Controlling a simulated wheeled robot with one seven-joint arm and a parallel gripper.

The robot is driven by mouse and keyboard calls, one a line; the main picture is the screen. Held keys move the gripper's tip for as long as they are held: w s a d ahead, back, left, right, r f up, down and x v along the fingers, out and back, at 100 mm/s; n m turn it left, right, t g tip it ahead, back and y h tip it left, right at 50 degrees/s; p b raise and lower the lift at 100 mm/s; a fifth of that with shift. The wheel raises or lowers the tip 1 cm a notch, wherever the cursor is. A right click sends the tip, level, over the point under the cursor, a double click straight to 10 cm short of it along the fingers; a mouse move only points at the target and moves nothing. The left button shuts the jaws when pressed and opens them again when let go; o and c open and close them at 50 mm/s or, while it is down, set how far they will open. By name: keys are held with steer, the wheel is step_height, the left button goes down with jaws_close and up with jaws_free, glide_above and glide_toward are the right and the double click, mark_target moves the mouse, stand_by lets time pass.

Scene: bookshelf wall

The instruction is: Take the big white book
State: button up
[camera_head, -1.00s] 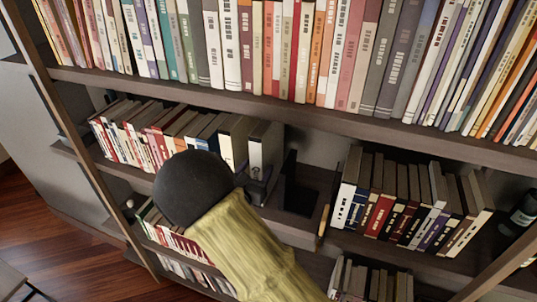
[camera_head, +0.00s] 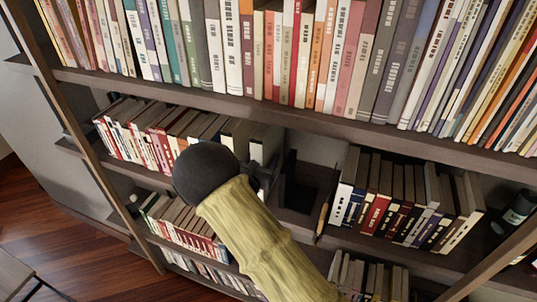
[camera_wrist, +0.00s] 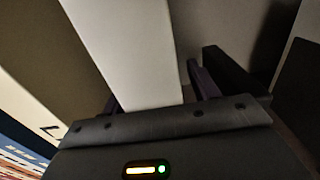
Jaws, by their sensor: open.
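The big white book (camera_wrist: 130,45) fills the middle of the wrist view. It stands upright at the right end of the left row on the middle shelf, and its end book shows in the head view (camera_head: 264,142). My gripper (camera_wrist: 158,95) is open, with one dark finger on each side of the white book. The fingers reach partly along its sides; whether they touch it I cannot tell. In the head view my gripper (camera_head: 262,172) is small and dark at that end of the row, partly hidden by my arm.
A dark bookend (camera_head: 297,190) and open shelf space lie to the right. Another book row (camera_head: 400,205) stands farther right. The upper shelf (camera_head: 300,118) is full of books above.

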jaws_close()
stand_by(1.4)
steer(key=shift+w+r, duration=0.1)
steer(key=shift+r, duration=0.15)
